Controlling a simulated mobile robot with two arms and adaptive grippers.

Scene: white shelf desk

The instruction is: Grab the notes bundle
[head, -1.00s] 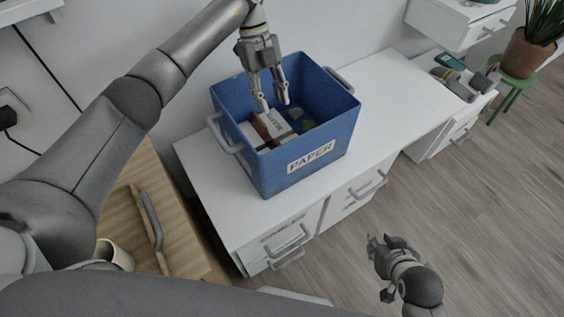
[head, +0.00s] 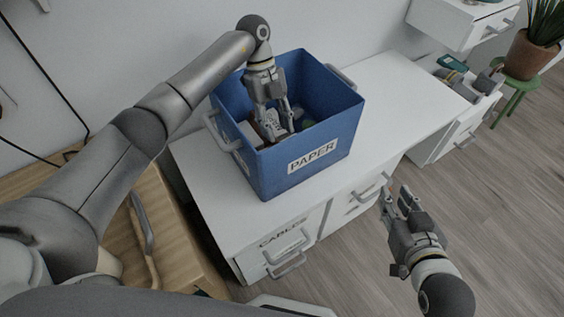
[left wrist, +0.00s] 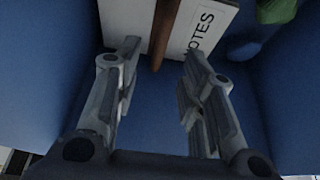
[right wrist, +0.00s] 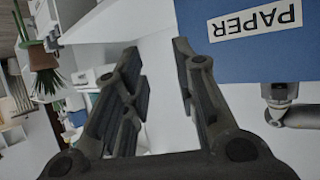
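The notes bundle (left wrist: 204,22) is a white block with a brown band and the printed word NOTES. It lies inside the blue bin (head: 260,180) labelled PAPER, and in the head view my gripper mostly hides it. My left gripper (head: 277,133) is down inside the bin. In the left wrist view its fingers (left wrist: 160,65) are apart, with the edge of the bundle and its brown band (left wrist: 164,30) between and just beyond the tips. I cannot tell whether they touch it. My right gripper (head: 397,196) is open and empty, in front of the desk.
The bin stands on the white desk (head: 385,105), which has drawers below. Its walls surround my left gripper closely. A green item (left wrist: 275,10) lies beside the bundle. A wooden surface (head: 185,240) is at the left. A potted plant (head: 530,55) stands far right.

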